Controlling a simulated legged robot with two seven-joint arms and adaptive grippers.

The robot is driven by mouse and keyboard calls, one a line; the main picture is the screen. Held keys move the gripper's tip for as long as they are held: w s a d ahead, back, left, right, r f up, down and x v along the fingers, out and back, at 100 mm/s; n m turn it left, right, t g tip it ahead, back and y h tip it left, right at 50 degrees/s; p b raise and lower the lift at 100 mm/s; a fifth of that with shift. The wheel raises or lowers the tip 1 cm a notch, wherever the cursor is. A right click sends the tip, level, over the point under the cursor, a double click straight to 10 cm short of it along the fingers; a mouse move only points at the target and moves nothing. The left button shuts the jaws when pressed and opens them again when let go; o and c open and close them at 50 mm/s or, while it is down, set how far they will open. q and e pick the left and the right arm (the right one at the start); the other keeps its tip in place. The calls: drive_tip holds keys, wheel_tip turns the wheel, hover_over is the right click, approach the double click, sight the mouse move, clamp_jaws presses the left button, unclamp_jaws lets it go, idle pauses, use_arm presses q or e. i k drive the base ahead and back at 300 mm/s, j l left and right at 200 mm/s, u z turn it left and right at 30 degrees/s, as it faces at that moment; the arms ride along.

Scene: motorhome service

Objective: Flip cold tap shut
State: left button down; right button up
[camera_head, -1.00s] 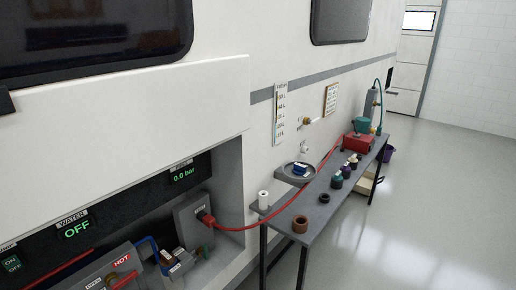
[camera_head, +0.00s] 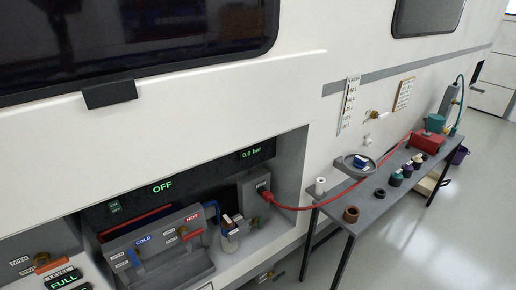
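The cold tap (camera_head: 134,258) is in the open service bay at the lower left of the head view. It has a small blue lever, with a blue COLD label (camera_head: 143,240) above it and small white tags to its left. The lever is small, and I cannot tell its setting. The hot tap (camera_head: 190,234) with a red lever sits to its right, under a red HOT label (camera_head: 193,218). Neither of my grippers is in view.
A display reading OFF (camera_head: 162,187) and a 0.0 bar display (camera_head: 251,154) are on the bay's back panel. A red hose (camera_head: 310,207) runs right from a grey box to a red case on the bench (camera_head: 352,226).

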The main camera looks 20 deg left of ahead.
sight(134, 260)
drive_tip(key=u, duration=1.75)
